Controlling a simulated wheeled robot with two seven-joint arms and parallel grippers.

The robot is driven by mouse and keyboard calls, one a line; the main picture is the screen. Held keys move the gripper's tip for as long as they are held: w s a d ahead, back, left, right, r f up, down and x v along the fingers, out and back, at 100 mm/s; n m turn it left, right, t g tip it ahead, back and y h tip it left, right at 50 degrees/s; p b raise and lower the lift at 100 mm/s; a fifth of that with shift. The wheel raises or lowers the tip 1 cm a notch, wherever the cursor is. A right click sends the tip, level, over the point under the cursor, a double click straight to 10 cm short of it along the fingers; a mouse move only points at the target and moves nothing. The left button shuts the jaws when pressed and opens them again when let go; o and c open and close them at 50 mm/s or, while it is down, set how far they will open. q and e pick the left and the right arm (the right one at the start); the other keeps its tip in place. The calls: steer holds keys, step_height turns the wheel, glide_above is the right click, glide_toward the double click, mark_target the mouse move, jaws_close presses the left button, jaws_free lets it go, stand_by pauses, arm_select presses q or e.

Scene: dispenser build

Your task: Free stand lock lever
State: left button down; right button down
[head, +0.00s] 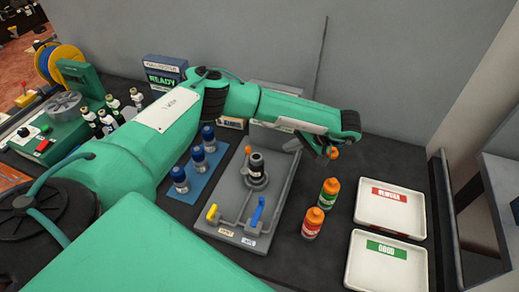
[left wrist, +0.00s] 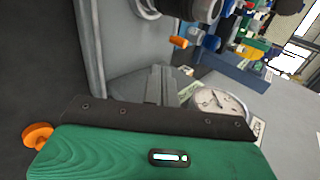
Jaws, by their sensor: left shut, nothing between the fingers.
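The grey stand plate (head: 225,222) lies in the middle of the bench. A dark upright cylinder (head: 257,165) stands on it, with a small orange-tipped lever (head: 248,150) beside it. The orange tip (left wrist: 178,42) also shows in the left wrist view, apart from my fingers. I cannot tell for sure that this is the lock lever. My left gripper (head: 323,151) is at the plate's back right, shut and empty. Its grey fingers (left wrist: 160,86) are together in the left wrist view. My right gripper is not in view.
An orange knob or cap (head: 334,153) is close beside my left gripper. An orange-capped green bottle (head: 328,193) and an orange bottle (head: 313,223) stand right of the plate. White trays (head: 392,208) lie farther right. A round gauge (left wrist: 218,103) is near my fingers.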

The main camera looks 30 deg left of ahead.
arm_select(q)
steer(key=p+x, duration=0.1)
steer(key=x, duration=0.7)
steer(key=shift+s+a+f, duration=0.2)
steer(key=shift+a, duration=0.05)
steer(key=a, duration=0.1)
steer(key=a+p, duration=0.2)
steer(key=shift+s+a, duration=0.1)
steer(key=shift+s, duration=0.2)
steer(key=shift+s+a, duration=0.1)
steer(key=shift+a, duration=0.35)
steer(key=shift+f, duration=0.1)
steer(key=shift+a, duration=0.1)
steer(key=shift+a, duration=0.5)
